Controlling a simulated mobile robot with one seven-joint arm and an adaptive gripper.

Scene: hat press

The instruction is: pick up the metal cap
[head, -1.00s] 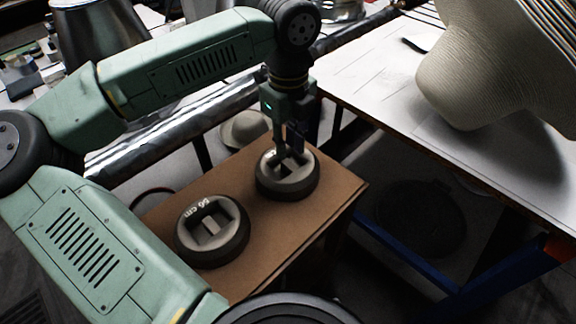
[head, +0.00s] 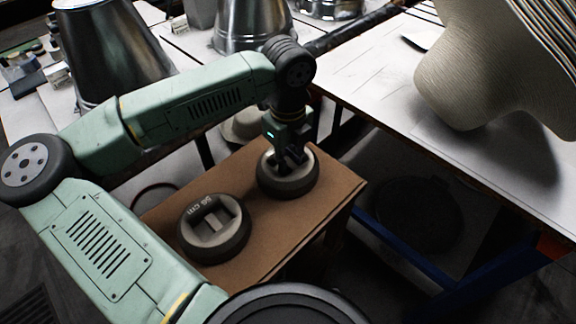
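Two round, dark-rimmed metal-looking caps lie on the brown box top. Each has a recess with a bar across it. The near left cap (head: 228,246) carries a "cm" size marking and stands free. The far right cap (head: 291,187) has my gripper (head: 289,163) over it, pointing down. My fingers reach into the recess of the far cap, around its bar or beside it; I cannot tell which. The fingertips are dark and partly hidden, so their opening does not show. The far cap rests on the box.
The brown box top (head: 262,232) has bare room between and in front of the caps. A white table (head: 375,75) with a large beige hat form (head: 470,85) stands at right. Shiny metal cones (head: 115,45) stand at the back left. A pale rounded object (head: 243,127) sits behind the box.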

